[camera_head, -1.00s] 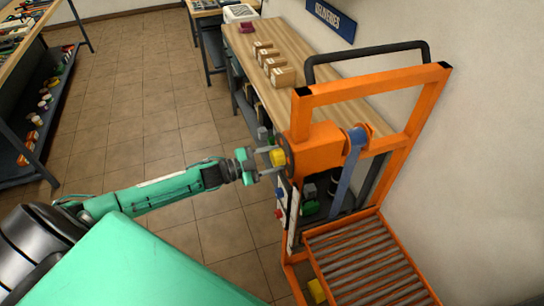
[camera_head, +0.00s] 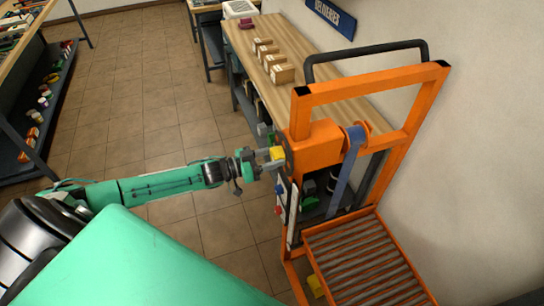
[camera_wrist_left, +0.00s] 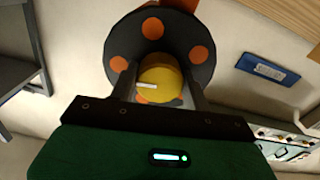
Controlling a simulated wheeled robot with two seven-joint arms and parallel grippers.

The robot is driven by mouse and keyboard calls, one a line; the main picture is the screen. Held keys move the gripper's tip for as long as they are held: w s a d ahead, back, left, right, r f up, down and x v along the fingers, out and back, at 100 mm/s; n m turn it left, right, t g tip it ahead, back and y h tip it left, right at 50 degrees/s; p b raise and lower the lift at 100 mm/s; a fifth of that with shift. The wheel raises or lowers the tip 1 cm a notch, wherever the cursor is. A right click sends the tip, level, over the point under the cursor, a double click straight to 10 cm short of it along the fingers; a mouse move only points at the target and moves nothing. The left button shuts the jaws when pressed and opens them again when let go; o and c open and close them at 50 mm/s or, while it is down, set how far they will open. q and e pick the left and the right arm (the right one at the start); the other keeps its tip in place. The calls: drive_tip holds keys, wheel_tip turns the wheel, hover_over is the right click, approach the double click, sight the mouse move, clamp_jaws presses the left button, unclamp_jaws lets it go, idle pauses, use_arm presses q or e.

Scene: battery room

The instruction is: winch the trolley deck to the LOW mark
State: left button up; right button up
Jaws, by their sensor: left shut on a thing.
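The orange trolley (camera_head: 398,150) stands by the wall with its roller deck (camera_head: 365,262) low at the front. A winch housing (camera_head: 318,145) sits on its upper frame, with a blue strap (camera_head: 347,185) running down from it. My left gripper (camera_head: 268,158) is shut on the yellow winch knob (camera_head: 277,153) at the housing's left side. In the left wrist view the knob (camera_wrist_left: 160,82), with a white line on it, sits between the fingers, before a dark disc (camera_wrist_left: 118,45) with orange spots. A white strip (camera_head: 291,212) with coloured marks runs down the trolley's side; its lettering is unreadable. My right gripper is not in view.
A wooden bench (camera_head: 330,85) with several cardboard boxes (camera_head: 282,73) stands behind the trolley. A shelf rack (camera_head: 35,135) with small items stands at the far left. The tiled floor between is clear. A blue sign (camera_head: 331,18) hangs on the wall.

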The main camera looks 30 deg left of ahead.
use_arm(q)
drive_tip(key=shift+f+n, duration=0.1)
drive_tip(key=shift+n, duration=0.4)
drive_tip(key=o, duration=1)
drive_tip(key=shift+s+a, duration=0.15)
drive_tip(key=shift+s, duration=0.1)
drive_tip(key=shift+b+v, duration=2.15)
drive_tip(key=shift+v, duration=4.45)
